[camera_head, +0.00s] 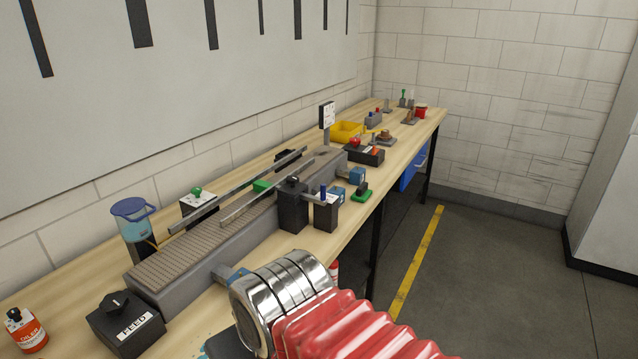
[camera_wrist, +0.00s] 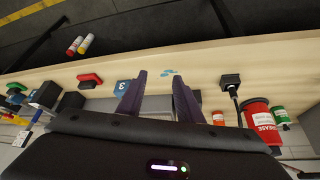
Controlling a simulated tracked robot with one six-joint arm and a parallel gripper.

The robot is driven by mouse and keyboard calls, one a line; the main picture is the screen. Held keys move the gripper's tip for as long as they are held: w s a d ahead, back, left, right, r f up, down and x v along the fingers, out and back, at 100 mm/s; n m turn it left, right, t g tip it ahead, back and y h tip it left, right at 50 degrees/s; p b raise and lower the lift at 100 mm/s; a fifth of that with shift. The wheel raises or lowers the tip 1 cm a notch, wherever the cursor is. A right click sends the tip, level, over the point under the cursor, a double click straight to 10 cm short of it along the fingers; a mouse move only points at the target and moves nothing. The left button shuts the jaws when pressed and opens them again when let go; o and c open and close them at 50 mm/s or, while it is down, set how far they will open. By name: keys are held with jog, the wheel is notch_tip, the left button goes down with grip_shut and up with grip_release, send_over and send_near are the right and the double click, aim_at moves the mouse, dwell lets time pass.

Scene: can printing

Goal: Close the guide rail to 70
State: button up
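Two slim metal guide rails (camera_head: 237,195) run lengthwise above a grey slatted conveyor (camera_head: 165,268) on the bench. A clear gap lies between them. A black post (camera_head: 292,203) and a shorter dark block with a blue-topped lever (camera_head: 324,208) stand at the conveyor's near side. Any scale or number for the rail is too small to read. My gripper shows in the wrist view (camera_wrist: 160,78) with its two dark purple fingers apart and nothing held between them. It points toward the bench's front edge. In the head view my arm's chrome and red sections cover the bench front.
A black FEED box with a knob (camera_head: 125,322) and an orange-and-white oiler (camera_head: 24,331) stand at the near left. A blue-lidded jug (camera_head: 134,218) is behind the conveyor. A yellow bin (camera_head: 346,132) stands farther along. Open floor lies right of the bench.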

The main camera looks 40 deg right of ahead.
jog(key=w+d+r+m+t+h, duration=0.1)
jog(key=w+d+m+t+h, duration=0.3)
jog(key=w+d, duration=1.5)
jog(key=w+d+f+t+h, duration=0.1)
jog(key=w+d+t, duration=0.2)
jog(key=d, duration=0.7)
jog(key=w+d+f+m+t+h, duration=0.1)
jog(key=w+d+f+t+h, duration=0.1)
jog(key=d, duration=0.8)
jog(key=shift+w+d+t+h, duration=0.35)
jog(key=shift+w+t, duration=0.2)
jog(key=shift+t, duration=0.35)
jog(key=shift+w+f, duration=0.1)
jog(key=shift+w, duration=0.05)
jog(key=x, duration=1.3)
jog(key=shift+w+d, duration=0.2)
jog(key=shift+c, duration=0.2)
grip_shut()
